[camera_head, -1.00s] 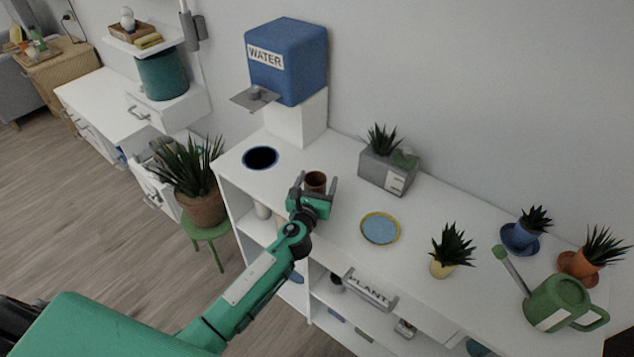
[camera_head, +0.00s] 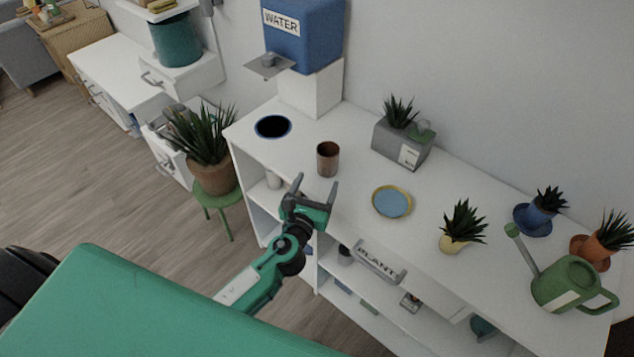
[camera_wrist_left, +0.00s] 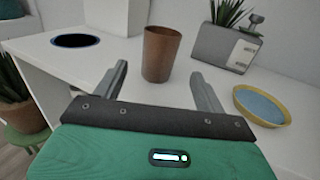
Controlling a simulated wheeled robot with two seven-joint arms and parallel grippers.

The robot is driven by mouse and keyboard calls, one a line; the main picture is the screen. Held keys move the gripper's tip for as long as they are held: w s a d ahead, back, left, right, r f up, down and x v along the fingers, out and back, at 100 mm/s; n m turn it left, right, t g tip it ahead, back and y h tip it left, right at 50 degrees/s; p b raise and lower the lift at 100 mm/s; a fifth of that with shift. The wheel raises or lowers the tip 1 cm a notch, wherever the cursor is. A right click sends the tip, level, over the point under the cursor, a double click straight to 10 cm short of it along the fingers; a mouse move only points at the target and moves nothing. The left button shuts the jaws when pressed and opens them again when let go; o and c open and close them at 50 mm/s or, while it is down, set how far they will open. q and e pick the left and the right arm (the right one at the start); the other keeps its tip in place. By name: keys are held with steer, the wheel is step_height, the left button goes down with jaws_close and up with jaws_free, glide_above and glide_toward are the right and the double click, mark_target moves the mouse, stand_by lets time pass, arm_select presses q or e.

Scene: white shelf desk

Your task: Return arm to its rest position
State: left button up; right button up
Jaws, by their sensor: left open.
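My left gripper (camera_head: 316,190) is open and empty, at the front edge of the white shelf desk (camera_head: 345,200). Its two fingers also show in the left wrist view (camera_wrist_left: 158,85), spread apart. A brown cup (camera_head: 328,159) stands upright on the desk just beyond the fingertips, apart from them. In the left wrist view the cup (camera_wrist_left: 161,54) shows beyond the gap between the fingers. My right gripper is not in view.
A blue plate with a yellow rim (camera_head: 392,202) lies right of the cup. A grey planter (camera_head: 403,147), a yellow-potted plant (camera_head: 460,230) and a green watering can (camera_head: 567,284) stand on the desk. A blue water dispenser (camera_head: 306,35) and a dark round hole (camera_head: 273,126) are left.

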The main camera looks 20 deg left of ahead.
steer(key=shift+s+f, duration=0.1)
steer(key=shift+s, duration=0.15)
